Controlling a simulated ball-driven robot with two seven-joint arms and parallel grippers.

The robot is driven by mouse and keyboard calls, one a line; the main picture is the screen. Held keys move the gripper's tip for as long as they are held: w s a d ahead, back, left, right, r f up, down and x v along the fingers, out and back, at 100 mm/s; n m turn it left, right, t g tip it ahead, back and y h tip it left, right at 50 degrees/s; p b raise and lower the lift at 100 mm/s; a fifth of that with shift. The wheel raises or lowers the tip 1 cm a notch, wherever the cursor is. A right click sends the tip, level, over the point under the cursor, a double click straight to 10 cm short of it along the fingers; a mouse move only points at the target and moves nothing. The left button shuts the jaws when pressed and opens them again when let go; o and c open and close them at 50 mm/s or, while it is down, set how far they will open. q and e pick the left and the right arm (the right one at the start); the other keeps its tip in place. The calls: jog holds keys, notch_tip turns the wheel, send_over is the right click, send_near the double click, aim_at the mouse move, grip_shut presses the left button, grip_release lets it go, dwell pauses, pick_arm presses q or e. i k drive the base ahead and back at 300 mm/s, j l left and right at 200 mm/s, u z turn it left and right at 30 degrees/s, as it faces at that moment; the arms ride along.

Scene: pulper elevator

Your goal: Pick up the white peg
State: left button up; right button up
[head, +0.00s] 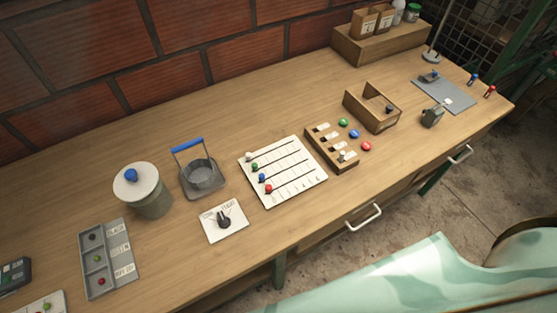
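A small white peg (343,155) stands at the near end of a wooden rack (323,148) with pale labels, right of the middle of the head view. Another small white piece (250,158) sits at the upper left of a white board (293,187) with dark lines; green, blue and red pieces are below it. Green (343,122), blue (353,133) and red (366,146) round-topped pieces stand in a row right of the rack. Neither of my grippers shows in the head view.
An open wooden box (373,105) is behind the colored pieces. A dial plate (223,220), a blue-handled basket (200,175), a lidded pot (144,190) and a grey tray (109,258) stand to the left. Bare tabletop lies in front of the rack.

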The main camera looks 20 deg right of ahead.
aim_at(342, 154)
jog(key=z, duration=1.25)
jog(key=i+l+u, duration=0.1)
jog(key=l+u, duration=0.4)
jog(key=l, duration=0.35)
jog(key=l+u, duration=0.45)
jog(key=l, duration=0.35)
